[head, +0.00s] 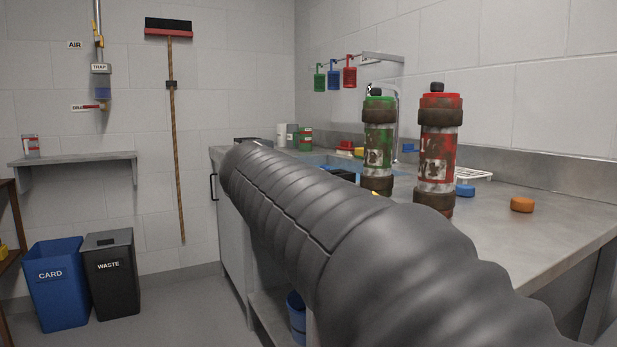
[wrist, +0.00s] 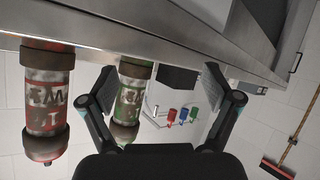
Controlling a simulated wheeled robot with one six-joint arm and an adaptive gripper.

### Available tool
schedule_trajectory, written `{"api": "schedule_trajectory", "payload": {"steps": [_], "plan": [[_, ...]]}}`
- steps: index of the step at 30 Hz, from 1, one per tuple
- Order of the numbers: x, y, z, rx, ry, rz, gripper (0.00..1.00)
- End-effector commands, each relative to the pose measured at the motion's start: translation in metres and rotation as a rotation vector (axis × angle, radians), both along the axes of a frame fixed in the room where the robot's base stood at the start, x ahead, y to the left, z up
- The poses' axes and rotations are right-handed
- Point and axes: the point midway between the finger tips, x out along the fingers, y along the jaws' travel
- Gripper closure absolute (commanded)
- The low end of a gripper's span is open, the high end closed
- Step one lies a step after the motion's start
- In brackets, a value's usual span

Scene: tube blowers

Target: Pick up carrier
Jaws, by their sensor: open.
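Two worn, upright cylindrical carriers stand on the counter. One has a green top and green band (head: 379,140); the other, to its right, has a red top and red band (head: 437,145). The wrist view is upside down. There the green carrier (wrist: 131,100) lies just beyond my left finger, partly overlapped by it, and the red carrier (wrist: 48,105) is farther left, outside the fingers. My gripper (wrist: 159,72) is open and empty, with no contact visible. In the head view my dark ribbed arm hides the gripper and the carriers' lower surroundings.
The metal counter (head: 530,240) holds an orange puck (head: 521,205), a blue puck (head: 465,190), a white rack (head: 474,174) and a sink (head: 333,162). Green, blue and red tags (head: 334,77) hang on the wall behind. Counter space at the front right is clear.

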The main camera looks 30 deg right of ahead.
Motion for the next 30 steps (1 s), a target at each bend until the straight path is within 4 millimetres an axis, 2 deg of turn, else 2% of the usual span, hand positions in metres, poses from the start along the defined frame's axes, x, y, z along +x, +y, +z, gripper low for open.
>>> {"api": "schedule_trajectory", "payload": {"steps": [1, 3, 6, 9, 12, 17, 24, 30], "plan": [[0.011, -0.018, 0.012, -0.054, -0.054, -0.064, 0.11], [0.022, -0.040, 0.039, -0.133, -0.146, -0.148, 0.11], [0.032, -0.064, 0.073, -0.235, -0.267, -0.243, 0.11], [0.037, -0.078, 0.098, -0.311, -0.358, -0.302, 0.11], [0.039, -0.086, 0.113, -0.356, -0.414, -0.333, 0.11], [0.041, -0.103, 0.121, -0.377, -0.438, -0.351, 0.11], [0.047, -0.146, 0.121, -0.375, -0.436, -0.350, 0.11], [0.052, -0.169, 0.120, -0.374, -0.437, -0.346, 0.11]]}}
